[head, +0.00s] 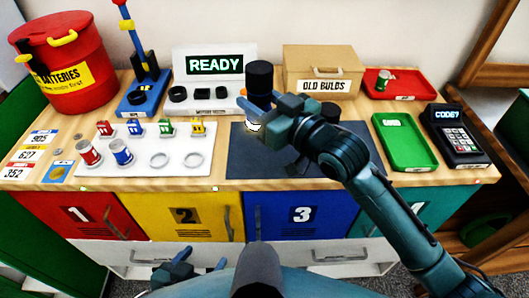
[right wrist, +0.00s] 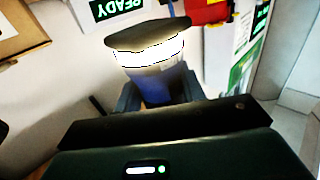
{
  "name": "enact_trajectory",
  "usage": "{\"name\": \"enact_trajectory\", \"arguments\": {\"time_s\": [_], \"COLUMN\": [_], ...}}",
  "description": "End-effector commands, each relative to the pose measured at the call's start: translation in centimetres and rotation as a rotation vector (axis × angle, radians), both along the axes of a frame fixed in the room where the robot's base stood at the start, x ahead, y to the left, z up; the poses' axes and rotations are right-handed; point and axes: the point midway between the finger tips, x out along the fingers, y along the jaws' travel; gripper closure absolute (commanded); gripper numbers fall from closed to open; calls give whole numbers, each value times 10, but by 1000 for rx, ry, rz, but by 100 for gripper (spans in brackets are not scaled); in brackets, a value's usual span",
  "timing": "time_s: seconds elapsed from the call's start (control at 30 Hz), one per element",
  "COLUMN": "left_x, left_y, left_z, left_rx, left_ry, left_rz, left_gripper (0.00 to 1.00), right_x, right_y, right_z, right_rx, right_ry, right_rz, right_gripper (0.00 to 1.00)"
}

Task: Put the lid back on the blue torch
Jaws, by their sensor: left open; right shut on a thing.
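My right gripper (head: 268,112) is shut on the blue torch, raised over the dark mat (head: 240,163). In the right wrist view the torch's blue body (right wrist: 168,88) sits between the fingers, with a glowing white band and a dark flared end. In the head view the glow (head: 253,127) shows below the fingers, and a black cylinder (head: 259,78) rises above them. I cannot tell whether that cylinder is part of the torch. Several black rings or caps lie on the grey stand; I cannot tell which is the lid. My left gripper (head: 196,268) is open and empty, low before the drawers.
The grey stand (head: 216,105) with the READY sign is at the back. A white tray (head: 185,140) holds batteries and small coloured parts. A cardboard box (head: 345,62), a red tray (head: 408,93), a green tray (head: 404,158) and a keypad (head: 460,140) are to the right.

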Motion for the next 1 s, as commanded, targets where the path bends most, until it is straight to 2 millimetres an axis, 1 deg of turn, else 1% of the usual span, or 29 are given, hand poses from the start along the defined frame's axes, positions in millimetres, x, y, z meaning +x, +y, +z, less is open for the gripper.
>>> {"name": "enact_trajectory", "arguments": {"time_s": [0.17, 0.3, 0.37, 0.6, 0.67, 0.77, 1.0], "left_x": [0, -1, -1, -1, -1, -1, 0], "left_y": [0, 0, 1, 1, 1, 1, 1], "left_z": [0, -1, -1, -4, -4, -4, -3], "left_rx": [1, 3, 3, 3, 3, 3, 3], "left_ry": [0, 1, 1, 1, 1, 1, -1], "left_rz": [-2, -2, -2, -2, -2, -3, -3], "left_gripper": [31, 31, 31, 31, 31, 31, 31], "right_x": [0, 0, 0, 0, 0, 0, 0], "right_y": [0, 0, 0, 0, 0, 0, 0], "right_z": [2, 0, -7, -50, -56, -60, -61], "right_rx": [3, 2, 1, 1, 1, 3, 3], "right_ry": [-3, -2, 1, 1, -1, -4, -4], "right_rz": [1, 0, 0, 0, 0, 0, 0], "right_gripper": [100, 100, 100, 100, 100, 100, 100]}}
